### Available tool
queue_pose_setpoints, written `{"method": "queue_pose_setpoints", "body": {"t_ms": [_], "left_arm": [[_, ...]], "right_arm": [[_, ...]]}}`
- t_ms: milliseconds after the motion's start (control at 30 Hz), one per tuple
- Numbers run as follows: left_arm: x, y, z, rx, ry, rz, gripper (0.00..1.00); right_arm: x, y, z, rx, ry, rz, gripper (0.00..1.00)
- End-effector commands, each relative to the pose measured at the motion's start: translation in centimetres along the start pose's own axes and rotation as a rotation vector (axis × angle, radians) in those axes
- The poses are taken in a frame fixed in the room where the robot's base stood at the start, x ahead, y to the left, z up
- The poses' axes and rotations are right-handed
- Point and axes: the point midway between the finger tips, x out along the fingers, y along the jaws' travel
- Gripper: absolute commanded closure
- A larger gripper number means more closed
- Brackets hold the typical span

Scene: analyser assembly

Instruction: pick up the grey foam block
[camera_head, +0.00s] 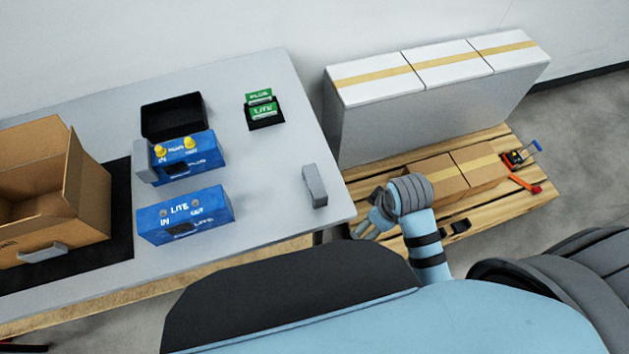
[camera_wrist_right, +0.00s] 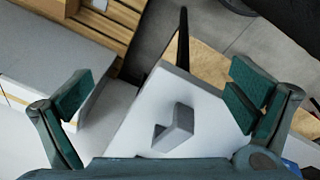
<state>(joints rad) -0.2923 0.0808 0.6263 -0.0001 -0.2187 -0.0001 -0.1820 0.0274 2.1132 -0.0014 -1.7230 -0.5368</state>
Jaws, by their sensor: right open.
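A grey foam block (camera_head: 315,186) lies on the white table near its right edge. In the right wrist view the grey foam block (camera_wrist_right: 178,127) shows as an L-shaped piece on the white surface, between and beyond my fingers. My right gripper (camera_head: 368,222) is just off the table's right edge, to the right of and nearer than the block. In the right wrist view my right gripper (camera_wrist_right: 160,97) has its fingers wide apart with nothing between them. My left gripper is not in view.
Two blue boxes (camera_head: 186,214), a black tray (camera_head: 172,116) and green cards in a black holder (camera_head: 265,115) stand on the table (camera_head: 270,80). A cardboard box (camera_head: 85,195) is at the left. A wooden pallet (camera_head: 390,175) with boxes lies right of the table.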

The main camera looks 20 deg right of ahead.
Motion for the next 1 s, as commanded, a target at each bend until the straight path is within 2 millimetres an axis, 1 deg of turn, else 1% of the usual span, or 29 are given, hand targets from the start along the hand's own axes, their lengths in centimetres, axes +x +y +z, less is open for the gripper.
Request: {"method": "queue_pose_setpoints", "body": {"t_ms": [33, 167, 200, 267, 300, 400, 433, 500, 567, 700, 800, 967, 1000], "left_arm": [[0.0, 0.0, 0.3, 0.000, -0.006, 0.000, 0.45], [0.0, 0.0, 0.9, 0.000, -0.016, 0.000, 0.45], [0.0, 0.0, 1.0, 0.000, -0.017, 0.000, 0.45], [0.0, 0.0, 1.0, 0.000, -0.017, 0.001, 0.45], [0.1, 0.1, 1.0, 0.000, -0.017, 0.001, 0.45], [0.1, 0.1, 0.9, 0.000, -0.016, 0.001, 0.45], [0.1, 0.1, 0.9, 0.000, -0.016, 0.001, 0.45], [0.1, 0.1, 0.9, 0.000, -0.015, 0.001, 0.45], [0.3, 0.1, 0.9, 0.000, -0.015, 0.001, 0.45], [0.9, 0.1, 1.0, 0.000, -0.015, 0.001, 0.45], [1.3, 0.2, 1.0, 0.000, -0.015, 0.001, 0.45], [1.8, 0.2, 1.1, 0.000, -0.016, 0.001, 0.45], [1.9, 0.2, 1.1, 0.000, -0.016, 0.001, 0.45]], "right_arm": [[0.3, 0.4, -2.1, -0.085, -0.003, -0.023, 0.00], [0.4, 0.9, -7.5, -0.377, -0.013, -0.104, 0.00], [0.1, 1.0, -9.3, -0.473, -0.011, -0.130, 0.00], [-0.6, 1.1, -11.9, -0.619, -0.004, -0.168, 0.00], [-1.3, 1.1, -13.6, -0.716, 0.003, -0.192, 0.00], [-3.1, 1.1, -17.0, -0.932, 0.020, -0.243, 0.00], [-3.5, 1.0, -17.7, -0.982, 0.024, -0.255, 0.00], [-3.7, 0.8, -18.5, -1.055, 0.029, -0.273, 0.00], [-2.9, 0.5, -18.5, -1.076, 0.030, -0.279, 0.00], [0.9, -0.4, -18.1, -1.076, 0.030, -0.279, 0.00], [3.3, -0.9, -17.8, -1.075, 0.030, -0.278, 0.00], [5.3, -1.4, -17.7, -1.074, 0.031, -0.275, 0.00], [6.0, -1.6, -17.7, -1.074, 0.031, -0.276, 0.00]]}}
